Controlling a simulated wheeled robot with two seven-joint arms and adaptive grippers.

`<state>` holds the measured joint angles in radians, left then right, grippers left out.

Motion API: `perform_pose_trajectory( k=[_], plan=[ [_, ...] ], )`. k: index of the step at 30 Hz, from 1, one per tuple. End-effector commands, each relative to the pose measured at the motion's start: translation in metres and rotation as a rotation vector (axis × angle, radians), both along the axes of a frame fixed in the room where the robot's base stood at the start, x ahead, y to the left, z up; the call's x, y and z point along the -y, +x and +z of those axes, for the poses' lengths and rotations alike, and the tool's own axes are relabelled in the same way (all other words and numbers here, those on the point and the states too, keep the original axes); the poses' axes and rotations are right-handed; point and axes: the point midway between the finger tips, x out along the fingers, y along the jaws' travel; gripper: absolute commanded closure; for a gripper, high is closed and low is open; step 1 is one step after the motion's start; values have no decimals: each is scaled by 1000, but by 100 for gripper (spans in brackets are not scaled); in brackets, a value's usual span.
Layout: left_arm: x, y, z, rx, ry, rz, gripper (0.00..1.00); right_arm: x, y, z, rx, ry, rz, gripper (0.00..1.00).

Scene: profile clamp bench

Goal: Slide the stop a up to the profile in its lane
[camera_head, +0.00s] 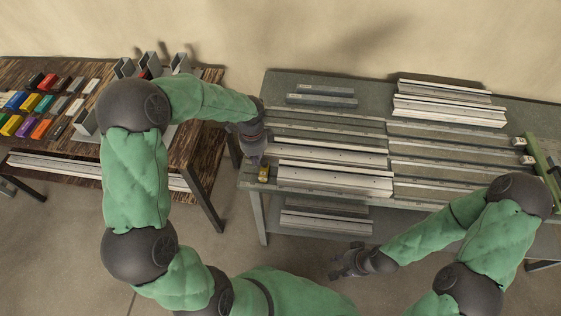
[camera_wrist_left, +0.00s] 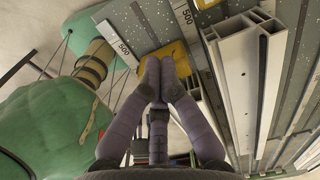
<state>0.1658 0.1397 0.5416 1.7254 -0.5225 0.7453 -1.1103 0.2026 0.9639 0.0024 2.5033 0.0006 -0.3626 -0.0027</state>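A small yellow stop (camera_head: 264,174) sits at the left end of the front lane on the bench. The grey-white profile (camera_head: 335,180) lies in that lane just right of it; a small gap seems to show. My left gripper (camera_head: 254,160) is low over the stop. In the left wrist view its fingertips (camera_wrist_left: 160,72) are together, with the yellow stop (camera_wrist_left: 180,58) right behind them; whether they touch it is unclear. A second yellow piece (camera_wrist_left: 207,4) shows at the top edge. No letters on the stops are legible. My right gripper (camera_head: 345,265) hangs in front of the bench, its fingers too small to judge.
Another profile (camera_head: 330,153) lies in the lane behind. More profiles (camera_head: 448,108) are stacked at the back right, and grey bars (camera_head: 320,100) lie at the back left. A green bar (camera_head: 543,165) stands at the right end. A wooden table (camera_head: 205,150) with coloured blocks is at left.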

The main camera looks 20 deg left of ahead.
Motion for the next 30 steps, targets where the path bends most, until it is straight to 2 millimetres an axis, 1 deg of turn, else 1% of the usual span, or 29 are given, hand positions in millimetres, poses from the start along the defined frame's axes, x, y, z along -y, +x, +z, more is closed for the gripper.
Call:
perform_pose_trajectory(
  k=[1,17,30],
  plan=[
    [8,1,-1,0,-6,-4,100,0,0,0,0,0,0,60],
    [41,9,-1,0,-6,-4,100,0,0,0,0,0,0,60],
    [42,10,-1,0,-5,-2,100,0,0,0,0,0,0,60]
  ],
)
